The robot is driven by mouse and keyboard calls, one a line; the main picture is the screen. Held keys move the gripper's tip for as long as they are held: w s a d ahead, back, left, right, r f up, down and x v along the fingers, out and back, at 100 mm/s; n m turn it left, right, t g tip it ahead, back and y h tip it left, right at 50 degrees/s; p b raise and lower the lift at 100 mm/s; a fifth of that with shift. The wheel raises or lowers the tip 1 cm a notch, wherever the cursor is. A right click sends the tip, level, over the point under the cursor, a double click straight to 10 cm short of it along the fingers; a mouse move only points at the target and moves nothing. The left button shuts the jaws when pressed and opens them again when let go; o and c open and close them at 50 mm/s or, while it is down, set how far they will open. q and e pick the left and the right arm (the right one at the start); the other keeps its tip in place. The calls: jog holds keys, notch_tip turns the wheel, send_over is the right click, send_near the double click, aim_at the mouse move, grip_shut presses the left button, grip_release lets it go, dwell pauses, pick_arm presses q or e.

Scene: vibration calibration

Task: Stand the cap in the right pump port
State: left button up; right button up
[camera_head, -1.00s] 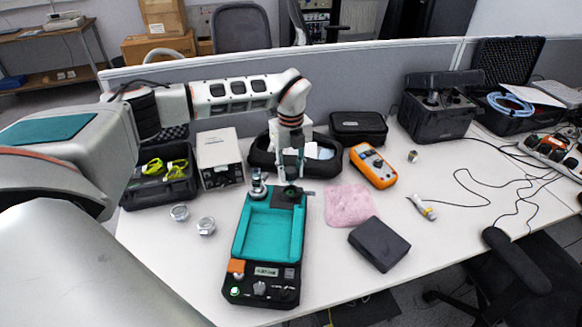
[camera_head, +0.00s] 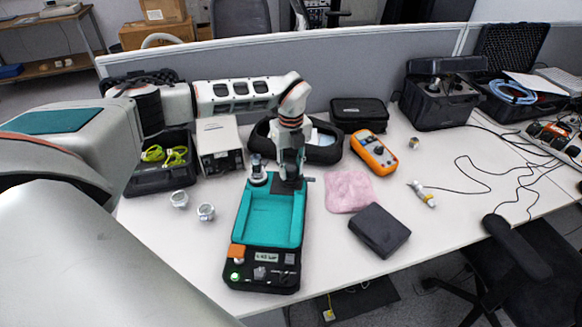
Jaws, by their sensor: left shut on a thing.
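The calibration unit (camera_head: 236,222) is a black and teal box with a recessed tray, lying on the white table. At its far end, a silver fitting (camera_head: 258,175) stands upright at the left pump port. My left gripper (camera_head: 290,178) points down over the far right corner, at the right pump port. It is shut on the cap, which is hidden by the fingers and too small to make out. I cannot tell whether the cap is inside the port. My right gripper is not in view.
Two silver caps (camera_head: 179,199) (camera_head: 206,212) lie left of the unit. A pink cloth (camera_head: 349,191), a black box (camera_head: 379,230) and an orange multimeter (camera_head: 374,152) lie to its right. A white instrument (camera_head: 217,140) and black pouch (camera_head: 325,150) stand behind.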

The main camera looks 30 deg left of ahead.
pick_arm(q)
jog(key=shift+f, duration=0.25)
dwell(0.6)
jog(key=o, duration=1.2)
notch_tip(320, 180, up, 12)
